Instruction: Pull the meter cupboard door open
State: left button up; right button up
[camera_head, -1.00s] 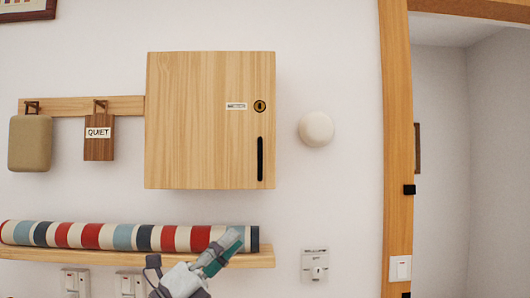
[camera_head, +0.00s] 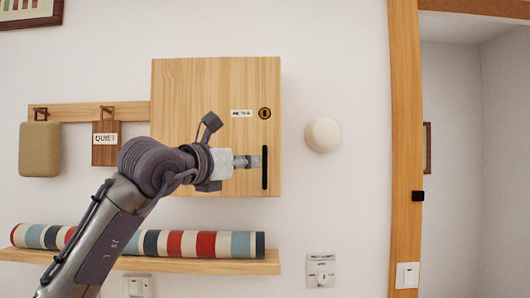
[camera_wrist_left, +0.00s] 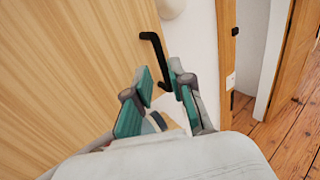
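The meter cupboard door (camera_head: 205,90) is pale wood on a wall box and looks shut. Its black vertical bar handle (camera_head: 265,167) is near the right edge, below a round lock (camera_head: 265,113) and a small label. My left gripper (camera_head: 256,161) points right, just left of the handle. In the left wrist view my left gripper (camera_wrist_left: 161,78) has its fingers apart, with the lower end of the handle (camera_wrist_left: 157,45) showing between the fingertips. I cannot tell whether they touch it. My forearm hides the door's lower left. My right gripper is out of view.
A shelf (camera_head: 200,266) with a striped roll (camera_head: 180,243) is below the cupboard. Pegs with a tan bag (camera_head: 40,150) and a QUIET sign (camera_head: 106,140) are left. A round white knob-like object (camera_head: 322,134) and a door frame (camera_head: 405,130) are right.

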aim_at(265, 185)
pick_arm(q)
jog(key=p+x, duration=0.2)
jog(key=x, duration=0.5)
jog(key=shift+p, duration=0.4)
jog(key=shift+w+d, duration=0.1)
grip_shut()
